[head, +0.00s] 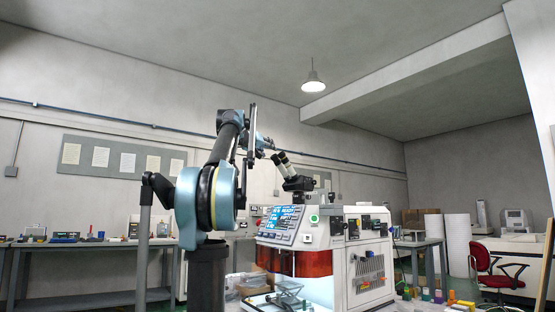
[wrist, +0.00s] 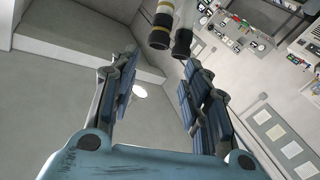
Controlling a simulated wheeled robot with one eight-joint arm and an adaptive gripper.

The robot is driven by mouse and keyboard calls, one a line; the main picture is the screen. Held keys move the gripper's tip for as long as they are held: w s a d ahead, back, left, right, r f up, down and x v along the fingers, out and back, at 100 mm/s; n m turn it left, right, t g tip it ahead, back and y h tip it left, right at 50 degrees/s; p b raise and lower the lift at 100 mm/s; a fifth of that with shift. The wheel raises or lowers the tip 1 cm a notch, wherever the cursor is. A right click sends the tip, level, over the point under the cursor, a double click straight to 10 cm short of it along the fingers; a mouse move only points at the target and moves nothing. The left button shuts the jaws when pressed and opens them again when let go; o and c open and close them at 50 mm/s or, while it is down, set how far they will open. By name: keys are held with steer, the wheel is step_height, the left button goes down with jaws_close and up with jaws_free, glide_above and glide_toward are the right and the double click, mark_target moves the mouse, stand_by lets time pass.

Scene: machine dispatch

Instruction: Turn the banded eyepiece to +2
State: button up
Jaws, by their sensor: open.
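The banded eyepiece (wrist: 161,25) shows at the top of the wrist view, a tube with dark, yellow and pale bands. A second, darker eyepiece (wrist: 181,43) is right beside it. In the head view, the pair of pale eyepieces with dark ends (head: 283,161) tilts up from a black microscope head above the white machine; which one is banded I cannot tell. My gripper (wrist: 161,60) is open and empty, its blue-padded fingers spread below the eyepieces in the picture and apart from them. In the head view, my gripper (head: 266,144) is just up and left of the eyepieces. The dial marks are not readable.
The white machine (head: 362,262) with a lit screen (head: 285,222) stands below the eyepieces. Small coloured blocks (head: 433,295) lie at its right. A red chair (head: 497,265) and benches stand further off. The air above the eyepieces is clear.

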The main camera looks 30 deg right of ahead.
mark_target(279, 154)
steer(key=x, duration=1.4)
steer(key=shift+d, duration=0.15)
steer(key=shift+c, duration=0.3)
steer(key=c, duration=0.7)
